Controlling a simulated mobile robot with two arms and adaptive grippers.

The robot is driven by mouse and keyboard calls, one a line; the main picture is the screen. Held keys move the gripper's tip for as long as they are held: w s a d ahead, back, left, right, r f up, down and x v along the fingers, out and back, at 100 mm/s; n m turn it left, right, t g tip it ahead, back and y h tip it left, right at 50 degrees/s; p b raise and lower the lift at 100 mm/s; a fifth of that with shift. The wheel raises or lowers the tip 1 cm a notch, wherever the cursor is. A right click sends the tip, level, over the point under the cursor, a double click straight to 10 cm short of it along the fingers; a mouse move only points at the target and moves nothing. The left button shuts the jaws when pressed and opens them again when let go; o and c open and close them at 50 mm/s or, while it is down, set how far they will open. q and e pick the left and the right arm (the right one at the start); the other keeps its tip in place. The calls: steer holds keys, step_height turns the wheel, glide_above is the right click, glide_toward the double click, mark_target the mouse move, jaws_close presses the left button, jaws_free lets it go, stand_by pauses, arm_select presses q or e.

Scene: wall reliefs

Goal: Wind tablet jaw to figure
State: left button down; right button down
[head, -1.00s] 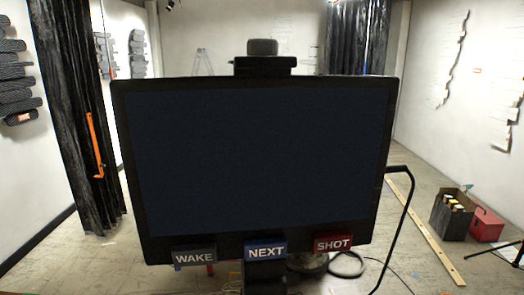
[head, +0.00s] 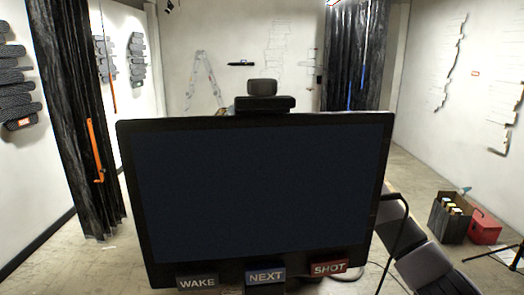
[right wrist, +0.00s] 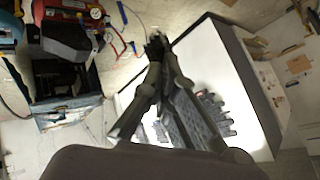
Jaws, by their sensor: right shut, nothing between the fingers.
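A large dark screen (head: 258,195) on a stand fills the middle of the head view, its face blank. Three labelled blocks sit along its lower edge: WAKE (head: 198,282), NEXT (head: 265,276) and SHOT (head: 329,268). A black piece with a rounded block (head: 264,103) stands at its top edge; I cannot tell whether this is the tablet jaw. In the right wrist view my right gripper (right wrist: 157,42) is shut and empty, its fingertips together in front of a pale floor and wall. My left gripper is in neither view. I cannot pick out a figure with certainty.
A black bent rail (head: 402,225) stands right of the screen. A dark crate (head: 446,222) and a red box (head: 484,230) stand on the floor at right. Black curtains (head: 75,120) with an orange handle (head: 96,150) hang at left. Wall reliefs (head: 14,85) line the walls.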

steer(key=s+a+r+n+g+p, duration=0.1)
steer(key=s+r, duration=0.2)
steer(key=r, duration=0.6)
steer(key=s+a+r+n, duration=0.1)
steer(key=s+r+n, duration=0.15)
steer(key=r, duration=0.55)
step_height(320, 180, up, 26)
steer(key=n+g+h+p, duration=0.1)
steer(key=n+h+p, duration=0.2)
steer(key=n+p, duration=0.15)
glide_above(262, 89)
steer(key=d, duration=0.4)
steer(key=shift+n, duration=0.3)
steer(key=f, duration=0.3)
steer(key=f+b, duration=0.1)
steer(key=f, duration=0.1)
steer(key=shift+w+f, duration=0.25)
steer(key=shift+s+f+b, duration=0.1)
steer(key=shift+f+b, duration=0.25)
steer(key=shift+f, duration=0.55)
steer(key=shift+a, duration=0.3)
